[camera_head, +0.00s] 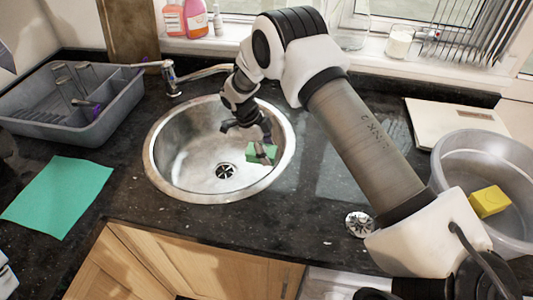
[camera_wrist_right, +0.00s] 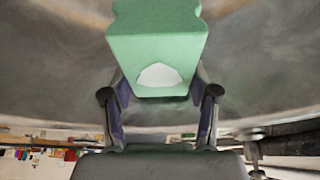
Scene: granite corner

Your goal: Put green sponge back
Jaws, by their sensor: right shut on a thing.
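The green sponge (camera_head: 262,153) is over the right part of the round steel sink (camera_head: 165,180). My right gripper (camera_head: 259,145) reaches down into the sink and is shut on the sponge. In the right wrist view the sponge (camera_wrist_right: 158,52) sits between the two fingers of my right gripper (camera_wrist_right: 160,92), with a pale patch on its near face. Whether the sponge touches the sink wall is not clear. My left gripper is not seen; only a bit of white at the lower left edge shows.
A grey rack tray (camera_head: 120,118) stands at left, with a teal cloth (camera_head: 60,197) in front. The faucet (camera_head: 170,78) is behind the sink. A grey basin (camera_head: 450,155) holding a yellow sponge (camera_head: 489,201) and a white board (camera_head: 440,122) are at right.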

